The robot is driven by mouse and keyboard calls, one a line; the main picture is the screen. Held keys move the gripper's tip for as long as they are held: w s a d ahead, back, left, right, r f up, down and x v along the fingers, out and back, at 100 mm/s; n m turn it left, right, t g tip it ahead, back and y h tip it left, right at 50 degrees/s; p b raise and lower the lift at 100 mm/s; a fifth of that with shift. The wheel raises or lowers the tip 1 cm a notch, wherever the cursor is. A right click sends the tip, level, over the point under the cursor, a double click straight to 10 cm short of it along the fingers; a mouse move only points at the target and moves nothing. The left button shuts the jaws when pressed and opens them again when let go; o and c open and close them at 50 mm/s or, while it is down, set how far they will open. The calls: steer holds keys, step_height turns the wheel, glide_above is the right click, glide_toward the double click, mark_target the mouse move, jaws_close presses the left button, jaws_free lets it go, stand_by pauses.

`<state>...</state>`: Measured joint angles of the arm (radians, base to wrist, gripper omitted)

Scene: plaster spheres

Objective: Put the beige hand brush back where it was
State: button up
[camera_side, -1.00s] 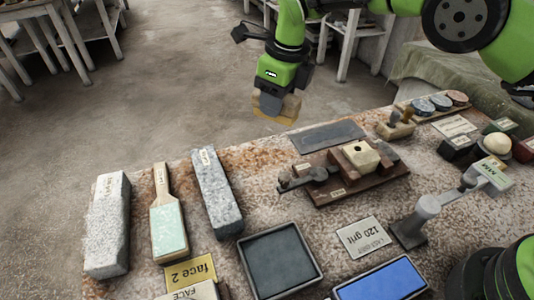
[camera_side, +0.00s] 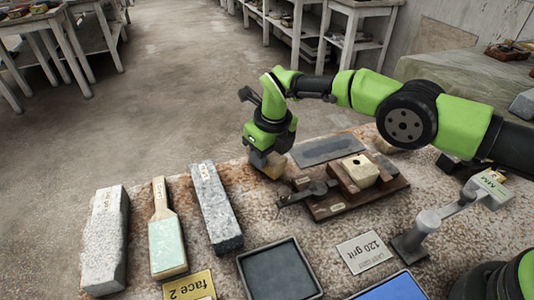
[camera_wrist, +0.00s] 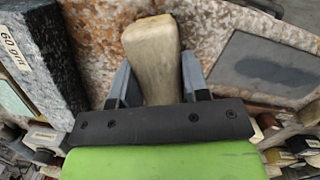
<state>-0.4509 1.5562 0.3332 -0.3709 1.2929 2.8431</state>
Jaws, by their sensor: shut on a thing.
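My gripper (camera_side: 261,157) is shut on the beige hand brush (camera_side: 273,167), low at the table's far edge, between the rightmost grey stone block and a dark flat plate. In the wrist view the brush (camera_wrist: 150,48) shows as a pale, worn, rounded block between the two grey fingers of my gripper (camera_wrist: 153,84). Speckled table surface lies just beyond it. The underside of the brush is hidden, and I cannot tell whether it touches the table.
The grey stone block (camera_side: 216,207) stands left of the brush; its "60 grit" label shows in the wrist view. The dark plate (camera_side: 328,149) lies to the right. A wooden jig (camera_side: 350,187) sits nearer right. A green-faced paddle (camera_side: 166,240) lies further left.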

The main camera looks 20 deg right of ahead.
mark_target(273, 155)
steer(key=shift+f, duration=0.25)
steer(key=o, duration=0.8)
steer(key=shift+o, duration=0.2)
steer(key=shift+r, duration=0.1)
step_height(273, 155, up, 12)
steer(key=s, duration=0.1)
steer(key=shift+s+d, duration=0.35)
